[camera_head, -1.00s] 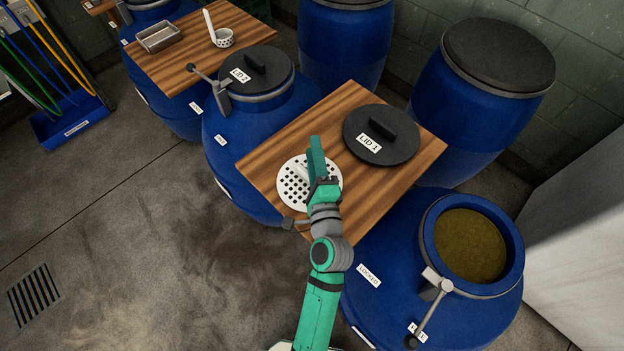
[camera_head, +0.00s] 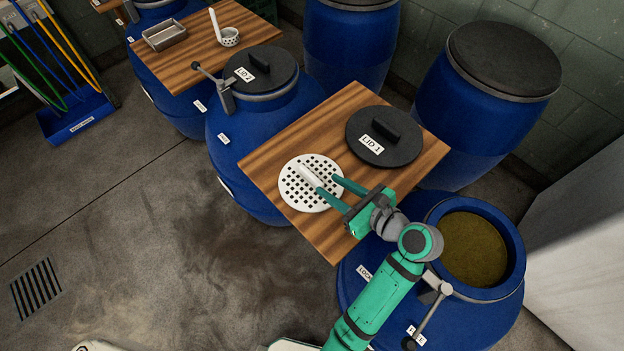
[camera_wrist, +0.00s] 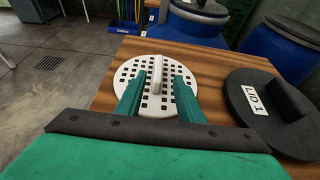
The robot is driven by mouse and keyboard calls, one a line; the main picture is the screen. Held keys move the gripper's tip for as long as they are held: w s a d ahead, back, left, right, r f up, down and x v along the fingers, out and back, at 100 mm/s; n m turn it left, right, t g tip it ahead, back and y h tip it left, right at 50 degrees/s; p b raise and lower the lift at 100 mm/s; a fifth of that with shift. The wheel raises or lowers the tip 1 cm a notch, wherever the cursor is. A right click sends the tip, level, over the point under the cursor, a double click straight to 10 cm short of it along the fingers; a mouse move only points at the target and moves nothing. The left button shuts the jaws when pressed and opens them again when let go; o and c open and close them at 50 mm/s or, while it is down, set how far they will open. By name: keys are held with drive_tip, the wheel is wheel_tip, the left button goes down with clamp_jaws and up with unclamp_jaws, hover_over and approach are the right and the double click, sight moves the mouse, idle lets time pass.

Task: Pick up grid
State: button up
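The grid (camera_head: 297,195) is a white round plate with square holes and a white upright handle (camera_head: 310,175). It lies on the wooden board (camera_head: 265,167) beside Lid 1. In the wrist view the grid (camera_wrist: 128,87) is ahead, with its handle (camera_wrist: 157,75) between the fingers. My gripper (camera_head: 321,184) is open, with its two green fingers pointing left at the handle. In the wrist view my gripper (camera_wrist: 159,85) has a finger on each side of the handle, with gaps showing. Whether the fingertips touch the grid is unclear.
Lid 1 (camera_head: 384,137), black with a raised handle, lies on the same board. An open blue barrel (camera_head: 508,310) with brownish contents stands right of my arm. A barrel with Lid 2 (camera_head: 260,70) stands behind the board. Open floor lies at left.

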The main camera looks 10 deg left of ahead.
sight(314, 177)
drive_tip(key=shift+x, duration=4.4)
drive_tip(key=shift+s+r, duration=0.1)
clamp_jaws()
